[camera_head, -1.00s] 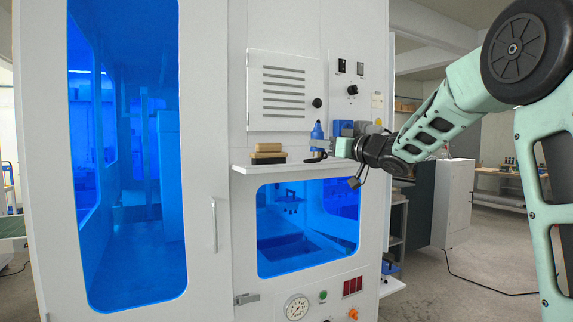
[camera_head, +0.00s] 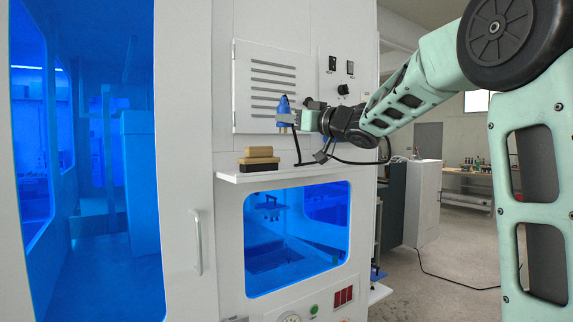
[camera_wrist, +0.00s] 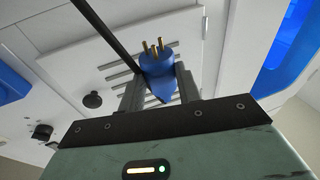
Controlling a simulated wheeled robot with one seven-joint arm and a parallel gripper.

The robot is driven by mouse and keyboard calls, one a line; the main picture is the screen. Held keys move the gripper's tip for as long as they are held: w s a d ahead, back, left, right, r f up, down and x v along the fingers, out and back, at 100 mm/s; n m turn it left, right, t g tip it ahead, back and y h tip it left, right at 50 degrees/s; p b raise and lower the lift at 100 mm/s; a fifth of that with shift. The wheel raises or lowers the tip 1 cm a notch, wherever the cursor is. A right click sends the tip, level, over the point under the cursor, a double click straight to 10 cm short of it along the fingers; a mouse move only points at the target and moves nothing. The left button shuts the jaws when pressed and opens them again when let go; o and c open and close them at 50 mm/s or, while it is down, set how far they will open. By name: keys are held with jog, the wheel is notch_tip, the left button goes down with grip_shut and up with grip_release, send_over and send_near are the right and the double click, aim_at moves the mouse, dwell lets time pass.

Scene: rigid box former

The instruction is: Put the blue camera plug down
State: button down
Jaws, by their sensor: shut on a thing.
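The blue camera plug (camera_head: 284,111) is held by my gripper (camera_head: 293,117) above the white shelf (camera_head: 290,171), in front of the vented panel. In the wrist view the plug (camera_wrist: 157,68) sits between the two fingers of my gripper (camera_wrist: 160,85), with its brass pins pointing away from the palm side. A dark cable or rod runs past it at upper left. In the head view the plug stands upright with its narrow end up, clear of the shelf.
A wood-backed brush (camera_head: 260,158) lies on the shelf's left part. The shelf right of it is bare. The vented panel (camera_head: 265,87) stands behind, with knobs and switches to its right. A blue window (camera_head: 295,235) is below the shelf, and a door handle (camera_head: 197,242) at left.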

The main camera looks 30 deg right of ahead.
notch_tip(320, 180, down, 7)
jog(key=shift+r+p, duration=0.1)
jog(key=shift+p, duration=0.4)
jog(key=shift+f, duration=0.4)
jog(key=shift+f, duration=0.1)
jog(key=shift+f, duration=0.15)
jog(key=c, duration=1)
grip_release()
jog(key=shift+r, duration=0.2)
